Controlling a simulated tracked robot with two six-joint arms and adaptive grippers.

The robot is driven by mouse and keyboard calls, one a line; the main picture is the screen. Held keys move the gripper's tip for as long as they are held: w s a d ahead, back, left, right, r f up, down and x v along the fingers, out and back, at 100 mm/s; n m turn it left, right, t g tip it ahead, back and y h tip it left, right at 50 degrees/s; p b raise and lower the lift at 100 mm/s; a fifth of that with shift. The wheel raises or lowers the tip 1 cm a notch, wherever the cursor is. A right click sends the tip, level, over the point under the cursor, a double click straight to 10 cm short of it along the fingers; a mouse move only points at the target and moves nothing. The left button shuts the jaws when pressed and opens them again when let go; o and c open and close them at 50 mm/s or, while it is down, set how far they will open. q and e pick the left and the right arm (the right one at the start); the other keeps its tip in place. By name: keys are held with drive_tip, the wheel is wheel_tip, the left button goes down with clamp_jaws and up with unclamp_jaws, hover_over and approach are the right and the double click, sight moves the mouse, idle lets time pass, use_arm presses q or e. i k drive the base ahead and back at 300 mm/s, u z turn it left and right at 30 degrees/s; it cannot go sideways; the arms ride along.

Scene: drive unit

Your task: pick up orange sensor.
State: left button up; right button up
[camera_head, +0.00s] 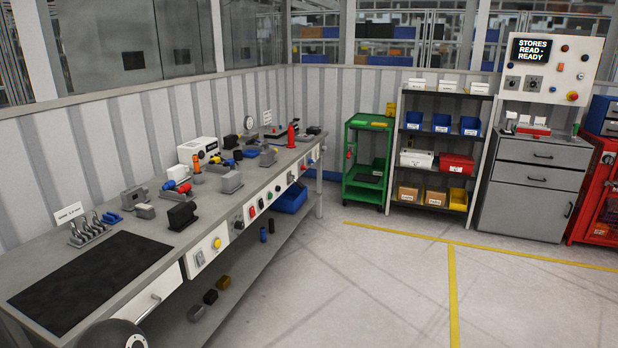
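A small upright orange item (197,166), which looks like the orange sensor, stands on the grey workbench (225,206). Neither of my grippers shows in the view. A dark rounded part of my own body shows at the bottom left edge, over the front of the bench.
A black mat (90,282) covers the near bench end. A black block (182,216) and several tools crowd the bench. A green cart (368,165), a bin shelf (438,150) and a grey cabinet (530,190) stand behind. The floor (380,290) to the right is clear.

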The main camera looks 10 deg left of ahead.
sight(195, 157)
drive_tip(key=u, duration=0.4)
drive_tip(key=i, duration=1.35)
drive_tip(key=u, duration=0.6)
drive_tip(key=k, duration=0.75)
drive_tip(key=u, duration=0.35)
drive_tip(key=i, duration=1)
drive_tip(key=z, duration=2)
